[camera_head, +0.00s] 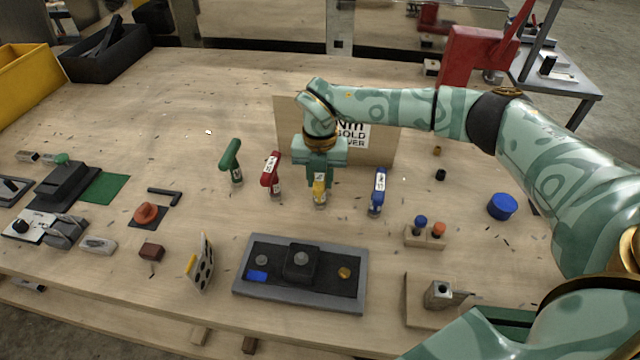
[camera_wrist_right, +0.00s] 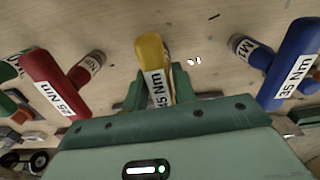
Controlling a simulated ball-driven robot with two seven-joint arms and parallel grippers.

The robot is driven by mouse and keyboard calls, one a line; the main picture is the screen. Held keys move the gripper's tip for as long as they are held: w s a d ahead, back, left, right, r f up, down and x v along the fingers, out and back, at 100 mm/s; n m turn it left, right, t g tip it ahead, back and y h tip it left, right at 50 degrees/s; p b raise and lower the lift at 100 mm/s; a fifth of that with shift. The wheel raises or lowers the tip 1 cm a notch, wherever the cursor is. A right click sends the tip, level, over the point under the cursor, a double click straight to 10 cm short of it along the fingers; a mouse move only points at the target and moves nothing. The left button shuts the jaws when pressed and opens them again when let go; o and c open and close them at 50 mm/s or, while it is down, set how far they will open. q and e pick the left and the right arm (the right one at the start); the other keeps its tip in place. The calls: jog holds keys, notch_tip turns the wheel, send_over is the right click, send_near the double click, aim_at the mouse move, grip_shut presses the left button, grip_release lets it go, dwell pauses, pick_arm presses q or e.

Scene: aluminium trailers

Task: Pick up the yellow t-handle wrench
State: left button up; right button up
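The yellow t-handle wrench (camera_head: 319,190) stands upright on the wooden table, in a row with the green, red and blue t-handles. My right gripper (camera_head: 319,178) points down over it, with its fingers low on both sides of the yellow handle. In the right wrist view, the yellow handle (camera_wrist_right: 153,65) with its white label lies between the two green fingers (camera_wrist_right: 158,92), which appear closed against its sides. The wrench's lower end is near the table top; whether it touches is unclear. My left gripper is not in view.
The red t-handle (camera_head: 271,172) stands close on the left and the blue t-handle (camera_head: 378,190) on the right; the green t-handle (camera_head: 231,160) is farther left. A cardboard sign (camera_head: 385,146) stands behind my gripper. A grey-black tray (camera_head: 300,275) lies in front.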

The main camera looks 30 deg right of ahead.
grip_shut()
jog(key=shift+w+r, duration=0.1)
jog(key=shift+r, duration=0.5)
jog(key=r, duration=0.1)
jog(key=r+p, duration=0.1)
jog(key=shift+s+d+r, duration=0.1)
jog(key=shift+s+r, duration=0.1)
jog(key=shift+r, duration=0.2)
jog(key=s+d+r+p, duration=0.1)
jog(key=s+d+r, duration=0.1)
jog(key=s+r, duration=0.7)
jog(key=s, duration=0.4)
jog(key=shift+s+d+p, duration=0.25)
jog(key=shift+d+p, duration=0.05)
jog(key=shift+p, duration=0.1)
